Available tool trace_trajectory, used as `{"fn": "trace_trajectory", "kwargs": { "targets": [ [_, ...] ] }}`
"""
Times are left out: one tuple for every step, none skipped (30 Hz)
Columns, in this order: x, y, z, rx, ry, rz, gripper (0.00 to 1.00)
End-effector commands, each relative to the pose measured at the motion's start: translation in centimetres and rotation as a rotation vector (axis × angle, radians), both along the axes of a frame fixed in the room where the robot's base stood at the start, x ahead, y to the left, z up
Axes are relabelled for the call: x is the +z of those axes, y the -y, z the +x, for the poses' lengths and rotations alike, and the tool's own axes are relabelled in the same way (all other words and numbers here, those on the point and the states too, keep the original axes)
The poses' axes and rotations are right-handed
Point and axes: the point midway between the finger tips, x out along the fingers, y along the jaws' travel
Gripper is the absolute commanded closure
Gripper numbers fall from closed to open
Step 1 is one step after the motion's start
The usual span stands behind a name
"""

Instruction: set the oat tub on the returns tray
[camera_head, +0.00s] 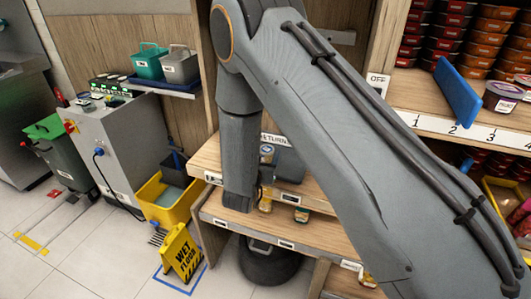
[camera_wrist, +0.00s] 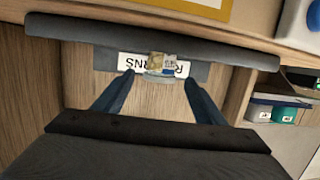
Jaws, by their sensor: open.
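My gripper (camera_wrist: 160,76) is open, its two dark fingers spread in front of the RETURNS label (camera_wrist: 132,63) in the wrist view. A small tan-and-blue labelled container (camera_wrist: 161,64) shows between the fingertips, with no clear grip on it. I cannot tell whether it is the oat tub. A dark grey tray edge (camera_wrist: 150,33), seemingly the returns tray, runs behind the label. In the head view the grey-blue tray (camera_head: 291,166) is partly hidden by my arm. A purple tub with a pale label (camera_head: 503,93) stands on the right shelf; its print is unreadable.
A blue upright panel (camera_head: 458,92) stands beside the purple tub on the numbered shelf (camera_head: 432,122). Stacked tins (camera_head: 490,40) fill the shelf behind. A yellow wet-floor sign (camera_head: 181,252) stands at left.

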Motion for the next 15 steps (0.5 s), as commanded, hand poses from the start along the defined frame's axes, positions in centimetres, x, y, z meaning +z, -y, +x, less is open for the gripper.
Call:
{"fn": "trace_trajectory", "kwargs": {
  "targets": [
    [0.1,-0.4,-1.1,0.003,-0.001,0.0,0.35],
    [0.2,-0.6,-1.7,0.004,0.0,-0.001,0.35],
    [0.4,-0.8,-2.5,0.004,0.001,0.0,0.35],
    [0.5,-0.9,-3.1,0.003,0.001,0.0,0.35],
    [0.6,-1.1,-3.7,0.004,0.0,0.0,0.35],
    [0.8,-1.3,-4.4,0.004,0.0,0.001,0.35],
    [0.9,-1.4,-4.9,0.003,0.0,0.0,0.35],
    [1.0,-1.4,-5.4,0.003,0.0,0.0,0.35],
    [1.2,-1.6,-5.9,0.003,0.001,-0.001,0.35],
    [1.3,-1.7,-6.3,0.002,0.001,-0.001,0.35],
    [1.4,-1.8,-6.7,0.002,0.001,0.0,0.35],
    [1.5,-1.9,-7.1,0.002,0.001,0.0,0.35],
    [1.5,-1.9,-7.3,0.001,0.001,0.0,0.35],
    [1.5,-1.9,-7.5,0.001,0.0,0.0,0.35],
    [1.6,-1.9,-7.8,0.001,0.0,0.0,0.35]
  ]
}}
